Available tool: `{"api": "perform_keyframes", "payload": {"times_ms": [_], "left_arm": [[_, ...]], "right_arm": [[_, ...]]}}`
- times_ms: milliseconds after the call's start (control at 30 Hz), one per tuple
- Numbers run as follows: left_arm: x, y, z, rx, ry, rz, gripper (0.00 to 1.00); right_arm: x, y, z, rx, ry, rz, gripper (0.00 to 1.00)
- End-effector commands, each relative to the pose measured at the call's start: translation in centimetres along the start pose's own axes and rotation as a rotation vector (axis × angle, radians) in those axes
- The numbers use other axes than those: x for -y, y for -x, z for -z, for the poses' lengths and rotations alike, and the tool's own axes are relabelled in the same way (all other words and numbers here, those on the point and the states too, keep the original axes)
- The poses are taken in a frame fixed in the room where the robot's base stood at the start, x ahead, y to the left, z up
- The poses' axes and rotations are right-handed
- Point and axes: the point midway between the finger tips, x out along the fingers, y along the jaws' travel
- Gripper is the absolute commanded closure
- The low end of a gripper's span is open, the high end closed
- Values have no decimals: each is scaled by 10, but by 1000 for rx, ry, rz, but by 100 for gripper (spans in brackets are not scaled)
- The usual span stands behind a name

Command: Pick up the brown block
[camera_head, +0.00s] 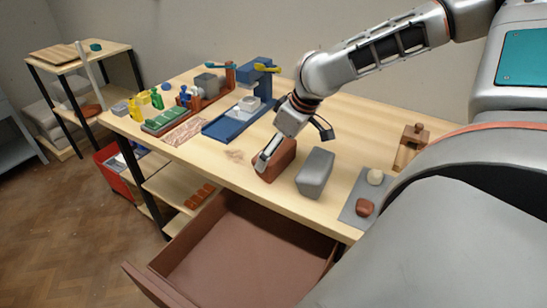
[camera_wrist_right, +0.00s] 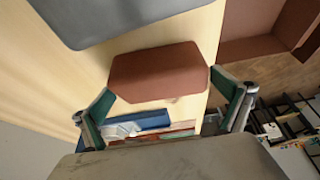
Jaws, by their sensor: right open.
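The brown block (camera_head: 279,164) stands on the wooden table near its front edge, left of a grey block. In the right wrist view the brown block (camera_wrist_right: 158,72) lies between the two spread fingers of my right gripper (camera_wrist_right: 166,104). In the head view my right gripper (camera_head: 266,158) reaches down at the brown block and hides part of its left side. The fingers are open, one to each side of the block; I cannot tell whether either touches it. My left gripper is not in view.
The grey block (camera_head: 315,172) stands close on the right. A grey mat (camera_head: 352,211) with small lumps lies farther right. A blue stand (camera_head: 226,124) is behind on the left. An open drawer (camera_head: 240,250) juts out below the table front.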

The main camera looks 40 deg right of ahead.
Motion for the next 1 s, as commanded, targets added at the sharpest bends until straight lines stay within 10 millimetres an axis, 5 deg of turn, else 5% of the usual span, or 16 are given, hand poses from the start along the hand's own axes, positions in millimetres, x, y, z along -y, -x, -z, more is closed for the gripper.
{"api": "perform_keyframes", "payload": {"times_ms": [133,400,667,1000], "left_arm": [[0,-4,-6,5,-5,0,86],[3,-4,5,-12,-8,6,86],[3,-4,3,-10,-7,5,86],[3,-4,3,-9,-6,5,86]], "right_arm": [[0,-16,-1,3,2,0,0],[0,-16,0,0,3,-1,0],[0,-16,0,1,2,0,65],[0,-10,4,-5,3,-1,66]]}}
